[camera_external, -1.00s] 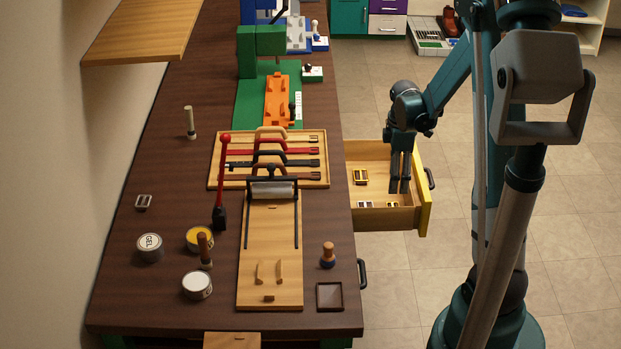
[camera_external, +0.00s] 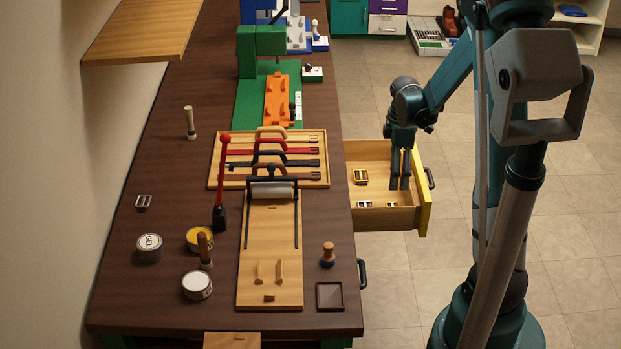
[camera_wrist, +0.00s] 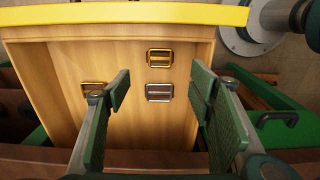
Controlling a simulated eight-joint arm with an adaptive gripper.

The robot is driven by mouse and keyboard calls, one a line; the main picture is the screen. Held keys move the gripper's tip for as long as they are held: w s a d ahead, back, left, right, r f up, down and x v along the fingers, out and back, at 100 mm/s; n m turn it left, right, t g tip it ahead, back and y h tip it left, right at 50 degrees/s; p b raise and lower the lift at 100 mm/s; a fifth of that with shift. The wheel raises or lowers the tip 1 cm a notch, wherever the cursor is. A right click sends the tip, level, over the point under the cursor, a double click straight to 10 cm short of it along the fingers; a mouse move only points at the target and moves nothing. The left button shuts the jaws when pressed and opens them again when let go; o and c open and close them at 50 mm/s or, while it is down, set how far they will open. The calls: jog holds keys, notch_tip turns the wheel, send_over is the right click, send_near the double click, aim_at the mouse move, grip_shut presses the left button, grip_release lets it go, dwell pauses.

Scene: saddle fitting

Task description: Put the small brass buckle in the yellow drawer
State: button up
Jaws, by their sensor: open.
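The yellow drawer (camera_external: 424,200) is pulled out from the right side of the bench, and its yellow front shows along the top of the wrist view (camera_wrist: 125,15). The small brass buckle (camera_external: 392,204) lies on the drawer floor near the front. In the wrist view it is the upper middle buckle (camera_wrist: 159,58). A silver buckle (camera_wrist: 159,92) lies just behind it, and a larger brass buckle (camera_external: 361,177) lies apart in the drawer. My gripper (camera_external: 400,187) is open and empty above the drawer, its fingers pointing down, apart from the small buckle.
Another silver buckle (camera_external: 143,202) lies on the dark bench (camera_external: 165,270) at left. A strap tray (camera_external: 218,176), a roller board (camera_external: 270,240) and several tins and tools occupy the bench. The drawer walls surround the space below my fingers. Open floor lies right of the drawer.

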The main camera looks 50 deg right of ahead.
jog(key=a+r+m+t+h, duration=0.1)
jog(key=a+r+m+t, duration=0.25)
jog(key=a+r, duration=1.35)
jog(key=s+a+r+m+t, duration=0.2)
jog(key=s+a, duration=0.4)
jog(key=a, duration=0.3)
jog(key=s+a+r+m+t+y, duration=0.1)
jog(key=s+a+r+m, duration=0.2)
jog(key=a, duration=0.7)
jog(key=s+r, duration=0.2)
jog(key=s, duration=0.2)
jog(key=shift+a+t, duration=0.3)
jog(key=shift+t, duration=0.05)
